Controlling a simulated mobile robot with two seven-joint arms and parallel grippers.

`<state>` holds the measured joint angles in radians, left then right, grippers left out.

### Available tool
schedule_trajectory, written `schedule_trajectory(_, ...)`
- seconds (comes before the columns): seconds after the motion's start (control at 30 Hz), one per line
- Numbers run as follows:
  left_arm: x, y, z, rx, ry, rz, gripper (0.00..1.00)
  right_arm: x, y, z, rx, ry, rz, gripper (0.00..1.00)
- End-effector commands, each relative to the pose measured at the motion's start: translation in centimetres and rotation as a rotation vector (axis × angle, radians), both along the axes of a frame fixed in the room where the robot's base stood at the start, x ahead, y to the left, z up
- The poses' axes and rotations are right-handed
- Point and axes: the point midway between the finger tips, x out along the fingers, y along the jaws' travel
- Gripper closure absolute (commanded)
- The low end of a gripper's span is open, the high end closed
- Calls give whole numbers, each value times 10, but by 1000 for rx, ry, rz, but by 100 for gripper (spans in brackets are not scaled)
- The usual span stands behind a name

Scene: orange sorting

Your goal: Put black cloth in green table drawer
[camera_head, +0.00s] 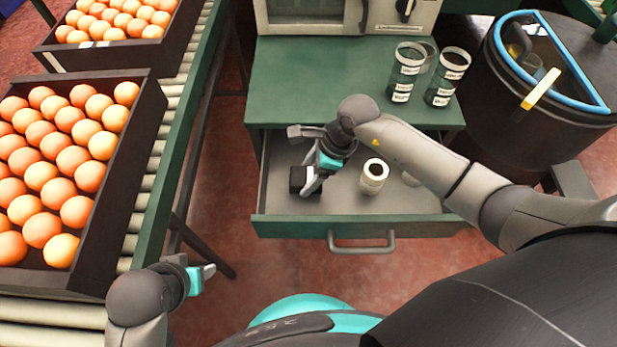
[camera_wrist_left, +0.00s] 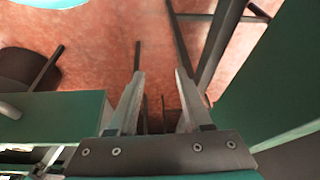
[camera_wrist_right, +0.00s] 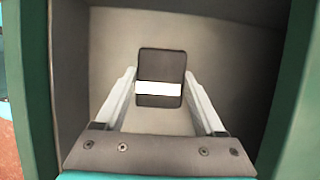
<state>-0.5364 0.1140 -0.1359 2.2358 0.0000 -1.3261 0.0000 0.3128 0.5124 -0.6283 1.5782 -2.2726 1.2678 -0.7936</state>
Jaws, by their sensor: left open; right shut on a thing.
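The black cloth (camera_wrist_right: 160,66) is a small dark folded block with a white band, between the fingertips of my right gripper (camera_wrist_right: 160,85) in the right wrist view. In the head view the black cloth (camera_head: 298,178) shows as a dark block inside the open drawer (camera_head: 290,226) of the green table (camera_head: 320,75). My right gripper (camera_head: 307,162) reaches down into the left part of this drawer, shut on the cloth. Whether the cloth touches the drawer floor is hard to tell. My left gripper (camera_wrist_left: 160,85) is open and empty, over the red floor.
A white roll (camera_head: 374,177) stands in the drawer, right of my right gripper. Crates of oranges (camera_head: 125,150) sit on a roller conveyor (camera_head: 152,165) at left. A black bin (camera_head: 510,115) stands at right.

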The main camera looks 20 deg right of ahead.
Motion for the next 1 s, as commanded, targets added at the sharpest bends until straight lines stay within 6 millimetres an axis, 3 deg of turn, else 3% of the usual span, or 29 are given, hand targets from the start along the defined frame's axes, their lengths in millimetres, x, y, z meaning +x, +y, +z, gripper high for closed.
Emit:
schedule_trajectory(0.13,0,0,9,-2,-14,0,50,0,0,-11,0,0,-1,84)
schedule_trajectory(0.57,1,0,14,-3,-22,1,50,0,0,-14,0,-1,0,84)
schedule_trajectory(0.6,1,0,16,-4,-25,1,50,0,0,-14,0,-1,0,28)
schedule_trajectory(0.83,1,0,16,-4,-24,1,50,0,0,-13,0,-1,0,2)
schedule_trajectory(1.0,0,0,16,-3,-23,1,50,0,0,-13,0,-1,0,0)
